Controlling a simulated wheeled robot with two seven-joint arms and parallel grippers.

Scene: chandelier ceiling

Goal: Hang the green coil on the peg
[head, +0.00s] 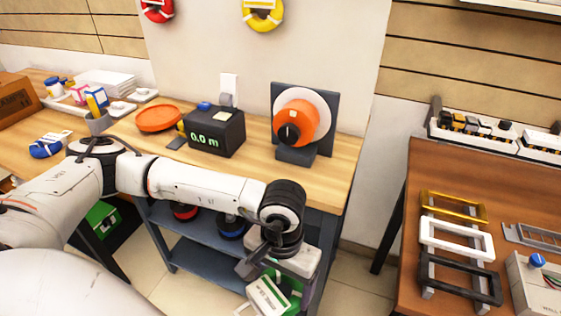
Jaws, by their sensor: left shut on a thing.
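My left gripper (268,270) is at the lower middle of the head view, in front of the workbench's lower shelves. It is shut on the green coil (292,298), which has a white label facing up and hangs below the gripper. The gripper and the frame's lower edge partly hide the coil. A red coil (157,12) and a yellow coil (262,14) hang high on the wall, cut by the top edge. No bare peg can be made out. My right gripper is not in view.
A workbench (345,172) carries an orange reel (296,123), a black meter box reading 0.0 m (214,131) and an orange dish (158,118). Red and blue coils lie on its shelf. At right, a brown table (428,168) holds several frames. Floor shows between the tables.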

